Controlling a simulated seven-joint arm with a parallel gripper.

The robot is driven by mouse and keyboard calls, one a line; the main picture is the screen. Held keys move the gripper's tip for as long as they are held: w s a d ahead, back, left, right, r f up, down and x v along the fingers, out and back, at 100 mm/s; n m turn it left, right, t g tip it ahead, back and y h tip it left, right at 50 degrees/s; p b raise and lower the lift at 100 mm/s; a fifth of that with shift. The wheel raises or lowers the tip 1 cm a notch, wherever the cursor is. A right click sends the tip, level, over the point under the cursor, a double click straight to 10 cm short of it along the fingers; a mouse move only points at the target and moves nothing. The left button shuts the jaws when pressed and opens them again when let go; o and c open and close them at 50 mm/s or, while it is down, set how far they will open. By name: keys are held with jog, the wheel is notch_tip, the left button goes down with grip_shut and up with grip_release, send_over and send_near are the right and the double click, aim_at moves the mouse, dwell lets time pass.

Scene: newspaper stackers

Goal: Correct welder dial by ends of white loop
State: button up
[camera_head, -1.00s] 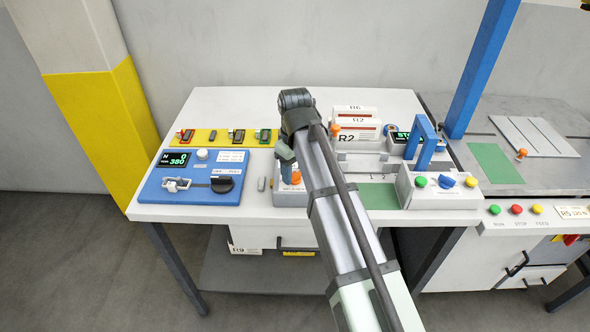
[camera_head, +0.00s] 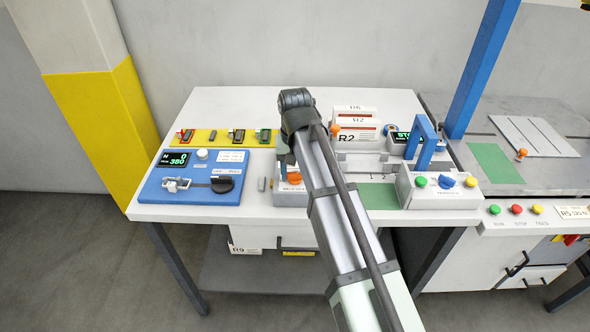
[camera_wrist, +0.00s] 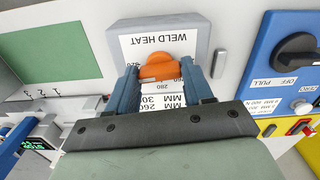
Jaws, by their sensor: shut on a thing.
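The welder dial is an orange knob (camera_wrist: 160,68) on a grey box (camera_wrist: 206,38) labelled WELD HEAT, upside down in the wrist view. A white label (camera_wrist: 165,100) with MM figures lies beside the knob, partly hidden by my gripper. My gripper (camera_wrist: 159,75) has its two blue fingers on either side of the knob, shut on it. In the head view the knob (camera_head: 294,178) and box (camera_head: 288,199) show left of my arm, which hides much of the gripper. I cannot make out a white loop or its ends.
A yellow strip (camera_head: 212,131) with several small parts lies behind. A button box (camera_head: 440,196) stands right.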

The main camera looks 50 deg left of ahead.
aim_at(295, 172)
jog(key=shift+m, duration=0.5)
jog(key=o, duration=1)
jog(key=shift+o, duration=0.2)
notch_tip(295, 172, up, 14)
jog(key=shift+f, duration=0.1)
dwell(0.6)
